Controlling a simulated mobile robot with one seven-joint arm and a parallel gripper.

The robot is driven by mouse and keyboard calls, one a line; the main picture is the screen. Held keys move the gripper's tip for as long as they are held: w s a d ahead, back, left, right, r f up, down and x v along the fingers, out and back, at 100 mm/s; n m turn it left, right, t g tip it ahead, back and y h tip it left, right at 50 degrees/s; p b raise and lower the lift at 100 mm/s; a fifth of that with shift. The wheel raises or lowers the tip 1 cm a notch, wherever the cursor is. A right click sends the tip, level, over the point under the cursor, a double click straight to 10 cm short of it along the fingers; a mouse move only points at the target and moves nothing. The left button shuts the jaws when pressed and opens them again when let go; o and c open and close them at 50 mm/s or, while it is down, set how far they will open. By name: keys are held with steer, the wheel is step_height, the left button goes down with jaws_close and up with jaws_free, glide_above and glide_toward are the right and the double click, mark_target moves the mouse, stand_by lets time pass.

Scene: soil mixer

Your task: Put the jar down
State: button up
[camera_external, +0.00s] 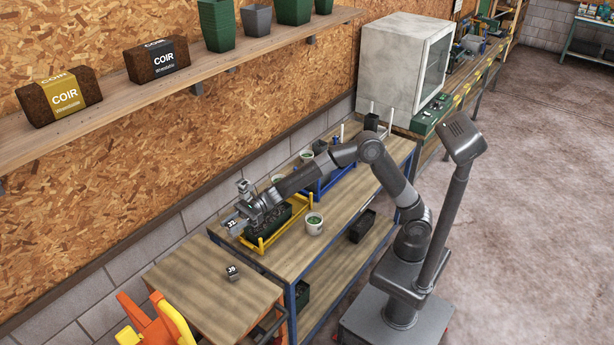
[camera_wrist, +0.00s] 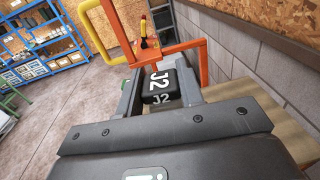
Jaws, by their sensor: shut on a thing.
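My gripper (camera_external: 240,217) is shut on a dark jar (camera_external: 232,223) with a white label. In the wrist view the jar (camera_wrist: 160,88) sits between my two fingers (camera_wrist: 160,95) and reads J2 on its top and its side. In the external view my gripper is at the left end of the workbench (camera_external: 330,215), beside a yellow rack (camera_external: 262,243). The jar is held up near the bench's left edge, close to the lower wooden table (camera_external: 190,280). The jar's lower part is hidden in the wrist view.
Another dark labelled jar (camera_external: 233,273) stands on the wooden table's right side; much of that tabletop is bare. A dark tray (camera_external: 272,222) sits in the yellow rack. A white pot (camera_external: 314,224) stands to its right. An orange frame (camera_external: 150,322) stands beyond the table's left end.

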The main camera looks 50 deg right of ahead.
steer(key=s+a+n+g, duration=0.1)
steer(key=s+a+g, duration=0.1)
steer(key=s+a, duration=0.5)
glide_above(238, 319)
step_height(238, 319, down, 18)
steer(key=shift+f, duration=2.2)
steer(key=shift+f, duration=0.1)
steer(key=o, duration=1)
